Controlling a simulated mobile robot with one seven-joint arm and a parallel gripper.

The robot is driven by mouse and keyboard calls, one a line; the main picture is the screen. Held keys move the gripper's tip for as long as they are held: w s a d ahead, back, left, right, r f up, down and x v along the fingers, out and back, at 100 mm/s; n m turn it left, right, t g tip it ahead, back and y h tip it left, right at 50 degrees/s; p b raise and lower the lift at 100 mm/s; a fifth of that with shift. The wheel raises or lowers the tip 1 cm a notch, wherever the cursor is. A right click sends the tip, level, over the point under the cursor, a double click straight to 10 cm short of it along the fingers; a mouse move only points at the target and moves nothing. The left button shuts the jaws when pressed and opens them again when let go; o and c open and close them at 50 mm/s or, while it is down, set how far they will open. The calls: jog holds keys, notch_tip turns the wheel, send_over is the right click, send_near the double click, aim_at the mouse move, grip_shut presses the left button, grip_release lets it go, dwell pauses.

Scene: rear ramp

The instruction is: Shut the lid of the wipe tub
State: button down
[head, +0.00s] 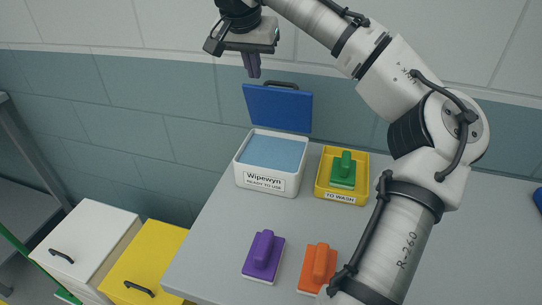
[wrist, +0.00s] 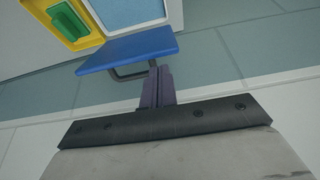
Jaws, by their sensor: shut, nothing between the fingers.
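The wipe tub (head: 241,182) is a white box labelled "Wipewyn ready to use", standing at the back of the grey table, with light blue wipes inside. Its blue lid (head: 278,109) stands open, roughly upright at the tub's rear edge, with a dark handle (head: 283,85) on it. My gripper (head: 252,72) is shut and empty, above the lid and slightly left of its handle. In the wrist view the shut purple-grey fingers (wrist: 156,76) point toward the blue lid (wrist: 130,48), close to its edge and handle (wrist: 130,75). I cannot tell whether they touch it.
A yellow "To wash" tray (head: 342,198) holding a green scrubber (head: 343,170) stands right of the tub. A purple scrubber (head: 263,255) and an orange one (head: 318,267) lie in front. White (head: 85,240) and yellow (head: 150,262) bins stand left. The tiled wall is close behind.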

jog(key=shift+a+r+p, duration=0.1)
jog(key=shift+r+p, duration=1.8)
jog(key=shift+r, duration=0.75)
